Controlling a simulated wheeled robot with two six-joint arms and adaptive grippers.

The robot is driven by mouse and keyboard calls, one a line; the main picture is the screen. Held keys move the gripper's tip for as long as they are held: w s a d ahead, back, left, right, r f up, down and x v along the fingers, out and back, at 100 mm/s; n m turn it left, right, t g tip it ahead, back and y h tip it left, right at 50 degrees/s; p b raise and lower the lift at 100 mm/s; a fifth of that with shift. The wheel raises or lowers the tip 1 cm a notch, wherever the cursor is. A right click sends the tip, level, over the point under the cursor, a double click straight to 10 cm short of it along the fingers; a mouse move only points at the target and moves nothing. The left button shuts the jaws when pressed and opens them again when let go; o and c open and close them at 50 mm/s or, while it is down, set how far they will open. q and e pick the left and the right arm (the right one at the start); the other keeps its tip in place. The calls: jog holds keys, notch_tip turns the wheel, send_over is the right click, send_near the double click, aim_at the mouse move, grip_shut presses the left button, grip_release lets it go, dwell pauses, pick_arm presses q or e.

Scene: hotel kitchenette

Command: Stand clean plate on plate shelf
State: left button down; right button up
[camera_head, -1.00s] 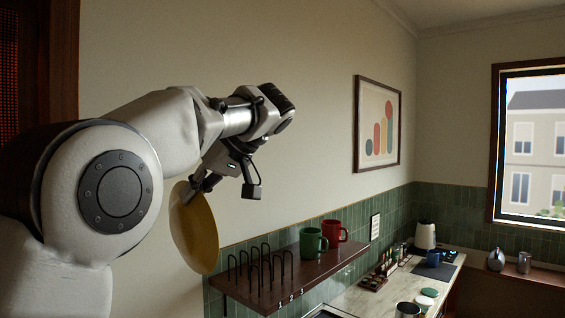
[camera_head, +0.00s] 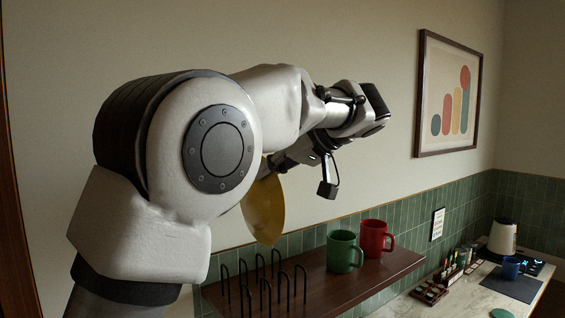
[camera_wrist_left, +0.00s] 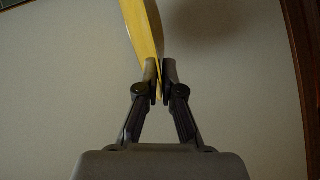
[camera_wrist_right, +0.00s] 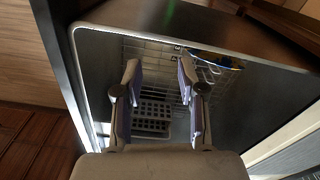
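A yellow plate (camera_head: 264,211) hangs steeply tilted in the head view, partly hidden behind my left arm. My left gripper (camera_wrist_left: 160,82) is shut on the plate's edge; the plate also shows in the left wrist view (camera_wrist_left: 142,28). The plate shelf (camera_head: 325,279) is a dark wooden wall shelf with a black wire rack (camera_head: 262,285) on its left part. The plate is above and behind the rack's left part in the picture, apart from it. My right gripper (camera_wrist_right: 160,92) is open and empty in the right wrist view.
A green mug (camera_head: 341,252) and a red mug (camera_head: 373,239) stand on the shelf right of the rack. In the right wrist view, an open dishwasher (camera_wrist_right: 152,118) with wire racks lies ahead. A counter (camera_head: 440,300) runs below the shelf at right.

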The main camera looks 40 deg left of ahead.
pick_arm(q)
jog(key=shift+s+f, duration=0.5)
jog(key=shift+f, duration=0.05)
jog(key=shift+w+f, duration=0.35)
jog(key=shift+f, duration=0.25)
jog(key=b, duration=0.2)
send_over(263, 243)
jog(key=w+d, duration=0.3)
notch_tip(263, 243, down, 5)
jog(key=f+b, duration=0.1)
jog(key=s+a+f+b, duration=0.1)
jog(key=f+b, duration=0.3)
jog(key=shift+s+a+f, duration=0.25)
jog(key=shift+s+a, duration=0.1)
jog(key=shift+s, duration=0.05)
jog(key=shift+d+f+b, duration=0.2)
jog(key=shift+d+b, duration=0.2)
jog(key=shift+d, duration=0.5)
jog(key=shift+a+f, duration=0.1)
jog(key=shift+a, duration=0.45)
jog(key=shift+d+f+b, duration=0.25)
jog(key=shift+d+b, duration=0.05)
jog(key=shift+a+f, duration=0.15)
jog(key=shift+f, duration=0.2)
pick_arm(e)
notch_tip(263, 243, down, 9)
jog(key=w, duration=0.1)
jog(key=shift+f, duration=0.1)
